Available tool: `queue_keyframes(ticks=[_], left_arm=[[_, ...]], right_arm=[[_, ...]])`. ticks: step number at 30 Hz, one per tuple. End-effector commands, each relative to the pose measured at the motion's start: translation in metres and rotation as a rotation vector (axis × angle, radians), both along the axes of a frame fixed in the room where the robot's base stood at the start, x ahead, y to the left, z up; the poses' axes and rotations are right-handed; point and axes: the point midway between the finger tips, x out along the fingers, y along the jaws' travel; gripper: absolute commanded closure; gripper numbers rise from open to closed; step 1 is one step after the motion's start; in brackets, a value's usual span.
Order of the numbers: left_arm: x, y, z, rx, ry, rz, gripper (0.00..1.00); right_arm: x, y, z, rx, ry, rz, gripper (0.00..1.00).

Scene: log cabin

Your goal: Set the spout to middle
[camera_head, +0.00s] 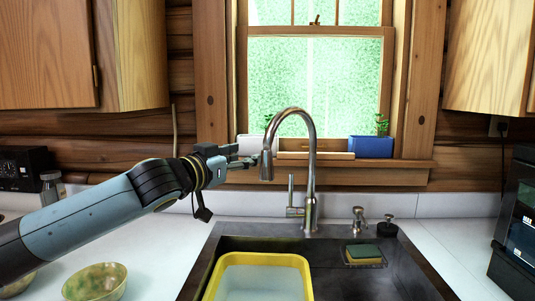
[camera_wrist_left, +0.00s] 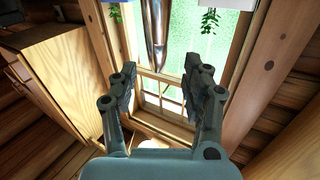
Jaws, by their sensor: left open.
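A metal faucet (camera_head: 309,180) stands behind the sink. Its tall arched spout (camera_head: 296,114) curves over to the left, and its end hangs at the left of the faucet base. My left gripper (camera_head: 250,160) is just left of the spout's hanging end. In the left wrist view my left gripper (camera_wrist_left: 158,85) is open, with its two fingers apart and nothing between them. The spout end (camera_wrist_left: 156,38) shows beyond the fingertips, roughly in line with the gap. I cannot tell whether a finger touches it. My right gripper is not in view.
A dark sink (camera_head: 345,280) holds a yellow-rimmed tub (camera_head: 262,260) on its left side. A sponge (camera_head: 362,251) lies at its back right. A bowl (camera_head: 95,282) sits on the left counter. A blue planter (camera_head: 371,147) stands on the window sill (camera_head: 405,164).

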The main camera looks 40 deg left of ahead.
Motion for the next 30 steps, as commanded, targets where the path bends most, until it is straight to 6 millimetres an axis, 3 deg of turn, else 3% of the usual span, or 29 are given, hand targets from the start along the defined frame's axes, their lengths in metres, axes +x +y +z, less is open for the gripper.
queue_keyframes(ticks=[5,18,30], left_arm=[[0.02,0.001,0.002,-0.008,-0.002,0.002,0.52],[0.094,0.003,-0.001,-0.006,0.002,0.002,0.52],[0.104,0.002,-0.002,-0.001,0.002,0.001,0.52]], right_arm=[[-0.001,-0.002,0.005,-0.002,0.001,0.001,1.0],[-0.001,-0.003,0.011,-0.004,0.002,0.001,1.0],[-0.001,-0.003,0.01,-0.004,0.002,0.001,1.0]])
